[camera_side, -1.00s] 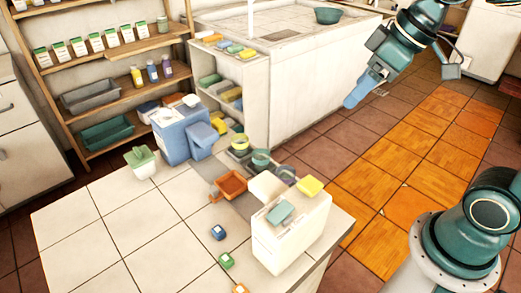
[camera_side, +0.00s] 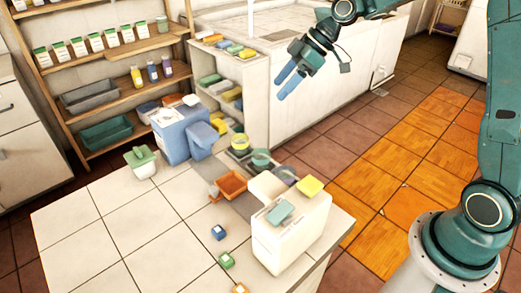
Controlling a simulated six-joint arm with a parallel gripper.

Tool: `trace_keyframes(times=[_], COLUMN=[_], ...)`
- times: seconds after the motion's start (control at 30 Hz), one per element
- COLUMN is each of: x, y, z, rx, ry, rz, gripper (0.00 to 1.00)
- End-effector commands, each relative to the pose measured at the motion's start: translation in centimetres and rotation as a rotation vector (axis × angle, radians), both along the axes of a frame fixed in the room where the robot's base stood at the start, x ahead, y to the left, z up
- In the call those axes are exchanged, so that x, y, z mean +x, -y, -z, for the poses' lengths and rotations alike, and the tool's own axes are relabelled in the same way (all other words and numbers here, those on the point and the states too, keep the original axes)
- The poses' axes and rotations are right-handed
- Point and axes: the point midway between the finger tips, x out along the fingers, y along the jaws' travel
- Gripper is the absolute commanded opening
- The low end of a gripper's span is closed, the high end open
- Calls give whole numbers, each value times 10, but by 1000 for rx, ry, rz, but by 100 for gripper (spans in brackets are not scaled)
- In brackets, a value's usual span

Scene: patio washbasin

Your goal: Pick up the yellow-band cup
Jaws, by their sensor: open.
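The yellow-band cup (camera_side: 240,143) looks like the small round vessel with a yellow ring at the back edge of the tiled counter (camera_side: 110,215). It is small, so its detail is hard to make out. A teal cup (camera_side: 261,158) stands just to its right and nearer. A purplish round piece (camera_side: 287,174) is further right, partly hidden by the white box. My gripper (camera_side: 281,88) is open and empty, with two blue fingers pointing down and left. It hangs in the air above and to the right of the yellow-band cup, well apart from it.
An orange tray (camera_side: 232,184) lies nearer than the cups. A blue container (camera_side: 178,135) is to the left. The counter's front left is mostly clear.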

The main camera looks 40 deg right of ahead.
Motion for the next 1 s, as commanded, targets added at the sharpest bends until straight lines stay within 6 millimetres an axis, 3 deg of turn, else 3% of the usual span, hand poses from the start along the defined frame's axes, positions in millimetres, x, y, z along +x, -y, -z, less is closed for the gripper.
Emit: trace_keyframes(times=[0.2,0.5,1.0], x=[31,61,77], y=[12,31,64], z=[35,83,169], rx=[81,202,412], ry=[45,134,332], rz=[-85,-180,-268], gripper=[72,72,72])
